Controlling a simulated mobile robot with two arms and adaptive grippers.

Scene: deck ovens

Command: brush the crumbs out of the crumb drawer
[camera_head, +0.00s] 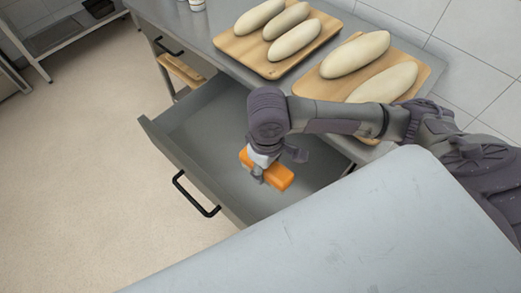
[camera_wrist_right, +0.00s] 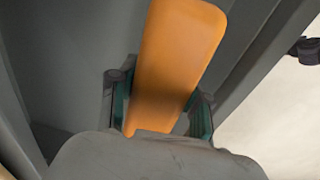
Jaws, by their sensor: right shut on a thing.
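The crumb drawer (camera_head: 190,160) is pulled out from under the grey counter, with a black bar handle (camera_head: 195,195) on its front. Its bare grey floor shows; I cannot make out any crumbs. My right gripper (camera_head: 265,172) points down over the drawer, shut on an orange block-shaped thing, probably the brush (camera_head: 278,178). In the right wrist view the orange brush (camera_wrist_right: 175,60) lies between the fingers (camera_wrist_right: 160,105), with the drawer's grey walls around it. Its bristles are hidden, and I cannot tell whether it touches the drawer floor. My left gripper is out of view.
Two wooden boards with pale dough loaves, a left one (camera_head: 243,47) and a right one (camera_head: 312,83), lie on the counter (camera_head: 205,38). A pale grey flat surface (camera_head: 340,230) fills the lower right. Open floor (camera_head: 80,150) lies left of the drawer.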

